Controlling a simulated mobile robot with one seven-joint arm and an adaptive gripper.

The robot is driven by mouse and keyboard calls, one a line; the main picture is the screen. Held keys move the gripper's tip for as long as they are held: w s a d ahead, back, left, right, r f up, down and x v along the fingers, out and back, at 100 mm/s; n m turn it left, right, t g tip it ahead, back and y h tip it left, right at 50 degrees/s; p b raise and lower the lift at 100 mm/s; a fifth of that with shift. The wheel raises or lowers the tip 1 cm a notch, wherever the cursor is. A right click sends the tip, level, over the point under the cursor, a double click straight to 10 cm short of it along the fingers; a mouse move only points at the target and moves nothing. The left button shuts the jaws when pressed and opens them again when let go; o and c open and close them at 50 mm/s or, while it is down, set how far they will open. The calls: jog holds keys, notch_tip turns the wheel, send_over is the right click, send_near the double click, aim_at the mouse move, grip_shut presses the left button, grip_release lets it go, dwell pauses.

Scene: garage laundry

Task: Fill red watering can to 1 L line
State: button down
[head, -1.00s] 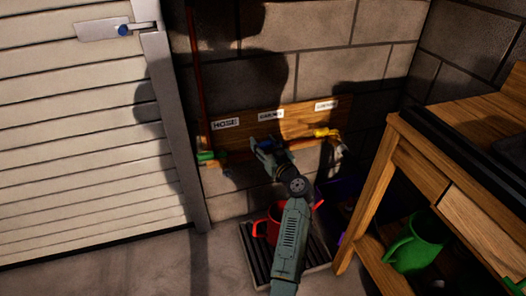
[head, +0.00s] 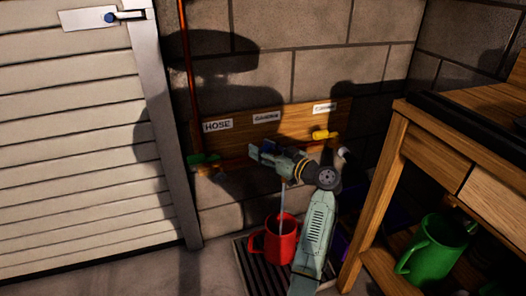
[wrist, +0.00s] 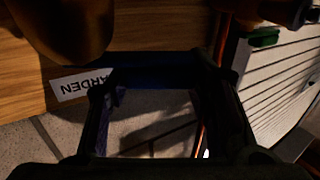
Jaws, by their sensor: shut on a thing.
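The red watering can (head: 273,242) stands upright on the floor grate below the taps. A thin pale stream of water (head: 282,205) falls into it from the middle tap, whose spout is hidden behind my gripper. The water level and the 1 L line cannot be seen.
A left tap with a green handle (head: 203,159) sits under the HOSE label (head: 217,125). A right tap has a yellow handle (head: 322,134). A wooden bench (head: 420,150) stands at right, with a green can (head: 434,248) on its lower shelf.

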jog(key=c, duration=0.8)
grip_release()
jog(key=shift+o, duration=0.2)
jog(key=v, duration=1.2)
